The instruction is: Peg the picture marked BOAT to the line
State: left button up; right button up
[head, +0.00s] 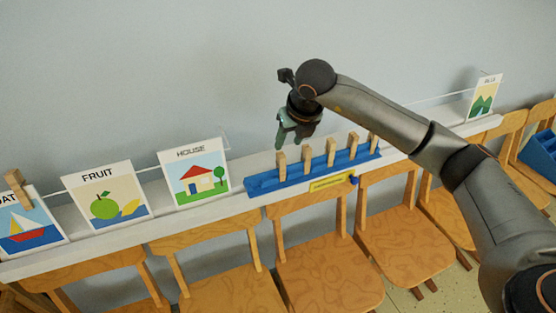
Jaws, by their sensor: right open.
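The picture marked BOAT (32,227) stands at the far left of the white ledge, cut off by the view's edge, so only the end of its title shows. A wooden peg (17,184) sits upright at its top edge; I cannot tell whether it also grips the line. The thin pale line (144,167) runs above the ledge, behind the pictures. Several wooden pegs (307,159) stand in the rack. My left gripper is out of view.
Pictures marked FRUIT (105,199) and HOUSE (194,174) stand along the white ledge (85,238). A green hill picture (484,98) is at the far right. Wooden chairs (320,270) line the front of the ledge. A blue bin (540,155) is at right.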

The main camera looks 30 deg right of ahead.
aim_at(282, 155)
jog(key=b+x, duration=0.5)
jog(key=x, duration=0.5)
jog(key=shift+s+a+b, duration=0.1)
jog(key=shift+s+b, duration=0.05)
jog(key=shift+b, duration=0.15)
jog(key=shift+f, duration=0.2)
jog(key=shift+w, duration=0.2)
grip_shut()
jog(key=shift+r, duration=0.1)
